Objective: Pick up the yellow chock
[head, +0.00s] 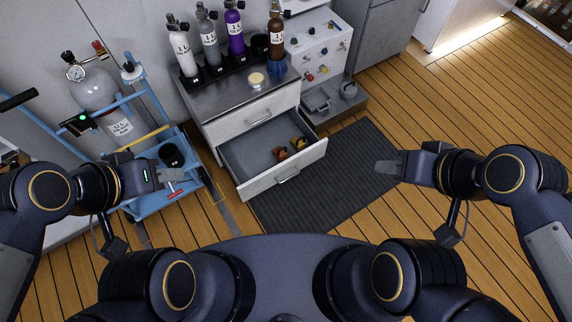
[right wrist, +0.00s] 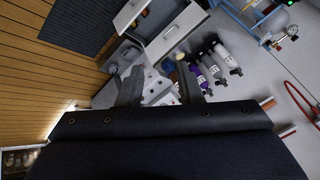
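A small yellow piece (head: 297,143), which looks like the yellow chock, lies in the open drawer (head: 243,163) near its right end. A small orange-brown piece (head: 281,154) lies just left of it. The drawer also shows in the right wrist view (right wrist: 128,14), with a tiny dark item in it. My right gripper (head: 386,168) is over the dark mat, right of the drawer and apart from it. In the right wrist view its two fingers (right wrist: 159,88) stand apart with nothing between them. My left gripper (head: 174,182) is by the blue cart; its finger gap is unclear.
Several gas cylinders (head: 237,32) stand in a rack on the cabinet top (head: 222,98). A white panel (head: 318,50) with knobs is right of them. A blue cart (head: 150,207) with a grey tank is at left. The dark mat (head: 345,160) and wooden floor (head: 450,100) are clear.

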